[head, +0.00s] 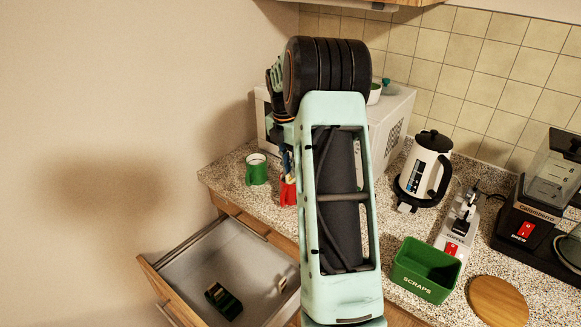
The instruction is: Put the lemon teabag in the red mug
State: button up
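A red mug (288,193) stands on the speckled counter, partly hidden behind my arm. My gripper is mostly hidden behind my raised arm, above the counter near the white microwave. Its fingers cannot be made out clearly, nor whether it holds anything. An open drawer (209,259) below the counter holds a small dark green and yellow item (223,300) and a small beige piece (282,284). I cannot tell whether either one is the lemon teabag.
A green mug (256,170) stands left of the red mug. The white microwave (397,122) is behind my arm. To the right are a kettle (426,165), a small silver appliance (459,222), a green scraps bin (425,270), a round wooden board (498,301) and a black blender (540,190).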

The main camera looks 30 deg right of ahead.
jog(key=o, duration=0.3)
jog(key=r, duration=0.4)
jog(key=a+r, duration=0.1)
jog(key=r, duration=0.7)
jog(key=shift+s+a, duration=0.2)
jog(key=shift+s, duration=0.05)
